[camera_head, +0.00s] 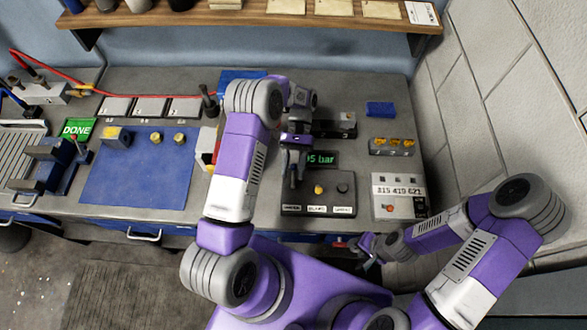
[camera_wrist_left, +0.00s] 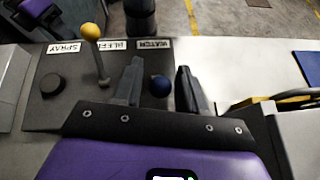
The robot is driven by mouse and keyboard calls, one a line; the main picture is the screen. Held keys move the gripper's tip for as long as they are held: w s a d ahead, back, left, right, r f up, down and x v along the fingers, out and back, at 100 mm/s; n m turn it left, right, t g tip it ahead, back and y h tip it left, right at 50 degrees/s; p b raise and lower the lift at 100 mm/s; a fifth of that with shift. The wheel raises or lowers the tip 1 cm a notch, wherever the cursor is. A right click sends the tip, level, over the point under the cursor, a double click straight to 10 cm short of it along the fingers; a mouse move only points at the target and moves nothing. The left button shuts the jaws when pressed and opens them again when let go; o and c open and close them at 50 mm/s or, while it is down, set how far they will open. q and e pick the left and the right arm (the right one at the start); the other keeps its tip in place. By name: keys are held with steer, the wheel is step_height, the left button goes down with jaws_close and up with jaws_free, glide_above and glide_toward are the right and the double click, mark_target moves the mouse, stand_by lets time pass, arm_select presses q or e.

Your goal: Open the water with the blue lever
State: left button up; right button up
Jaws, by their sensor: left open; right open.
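The control box (camera_head: 318,207) stands on the bench with three labelled controls. The blue ball of the lever (camera_wrist_left: 161,86) shows at the WATER label (camera_wrist_left: 153,44) in the left wrist view. In the head view it is hidden by my left gripper (camera_head: 294,178). In the wrist view my left gripper (camera_wrist_left: 159,68) is open, with one finger on each side of the blue ball; I cannot tell whether they touch it. The yellow-balled BLEED lever (camera_wrist_left: 92,32) stands upright beside it. A black SPRAY knob (camera_wrist_left: 52,84) is further over. My right gripper (camera_head: 368,246) is open and empty off the bench's front edge.
A pressure display (camera_head: 322,159) stands behind the box. A grey box with a number panel (camera_head: 399,196) stands to its right. A blue mat (camera_head: 138,178) with yellow parts lies at left. A wooden shelf (camera_head: 250,18) crosses the back. A tiled wall (camera_head: 495,90) bounds the right.

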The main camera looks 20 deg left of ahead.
mark_target(293, 167)
arm_select(q)
step_height(293, 167, up, 9)
steer(key=shift+r, duration=0.1)
stand_by(0.7)
